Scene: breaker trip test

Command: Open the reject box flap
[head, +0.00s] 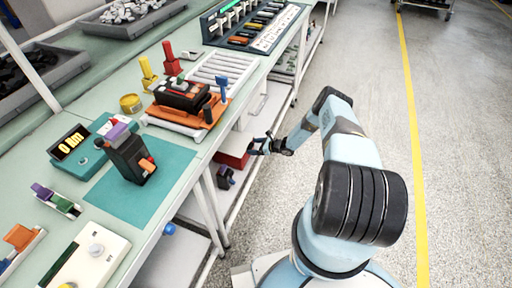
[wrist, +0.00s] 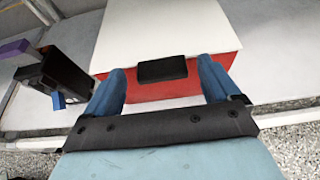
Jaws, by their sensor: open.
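The reject box (wrist: 150,92) is red, with a white flap (wrist: 165,25) lying flat over its top. A black handle (wrist: 163,69) sits at the flap's front edge. In the head view the red box (head: 234,160) shows on the lower shelf, partly hidden under the bench. My gripper (wrist: 161,66) is open and empty, its two blue fingers on either side of the handle, with gaps between them and it. In the head view my gripper (head: 257,146) is just right of the box, beside the bench edge.
A black breaker (wrist: 65,77) with a purple part is left of the box on the shelf; it also shows in the head view (head: 225,177). The bench edge and legs (head: 212,200) stand close to my arm.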

